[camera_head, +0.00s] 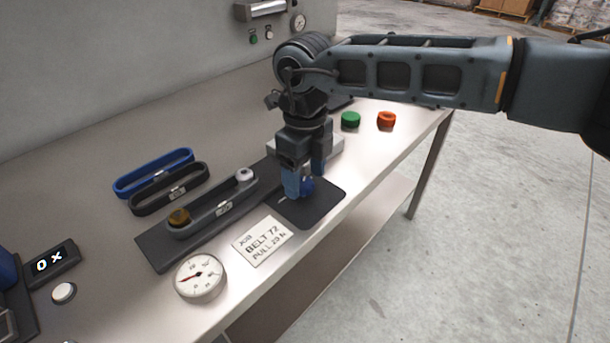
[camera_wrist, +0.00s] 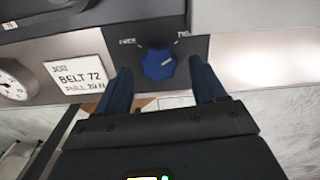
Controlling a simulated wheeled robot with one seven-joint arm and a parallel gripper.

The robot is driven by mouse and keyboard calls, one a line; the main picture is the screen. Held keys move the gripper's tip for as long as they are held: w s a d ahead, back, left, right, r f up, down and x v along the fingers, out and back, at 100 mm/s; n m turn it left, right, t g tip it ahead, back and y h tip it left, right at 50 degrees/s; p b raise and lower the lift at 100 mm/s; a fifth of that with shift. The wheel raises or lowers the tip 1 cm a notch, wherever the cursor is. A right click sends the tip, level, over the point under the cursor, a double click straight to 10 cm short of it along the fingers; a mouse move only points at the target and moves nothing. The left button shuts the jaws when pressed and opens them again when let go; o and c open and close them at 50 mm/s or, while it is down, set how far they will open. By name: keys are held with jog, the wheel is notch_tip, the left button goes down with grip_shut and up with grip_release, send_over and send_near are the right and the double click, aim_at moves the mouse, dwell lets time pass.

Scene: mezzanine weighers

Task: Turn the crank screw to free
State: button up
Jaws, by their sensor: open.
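The crank screw shows as a blue lobed knob (camera_wrist: 158,63) with a light pointer mark, set on a dark plate (camera_wrist: 180,85) with a label at each side. In the wrist view the mark points up and right, toward the right-hand label. My gripper (camera_wrist: 160,85) is open, with one finger at each side of the knob and visible gaps between. In the head view my gripper (camera_head: 305,192) points down over the dark plate, and its fingers partly hide the blue knob (camera_head: 307,185).
A card (camera_head: 262,241) reads BELT 72. A dial gauge (camera_head: 200,277) stands at the front edge. A dark belt loop (camera_head: 212,209) lies around two pulleys; blue (camera_head: 153,172) and black (camera_head: 169,188) loops lie behind. Green (camera_head: 350,119) and orange (camera_head: 386,119) round pieces sit at the right.

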jog(key=shift+f, duration=0.65)
jog(key=c, duration=1.1)
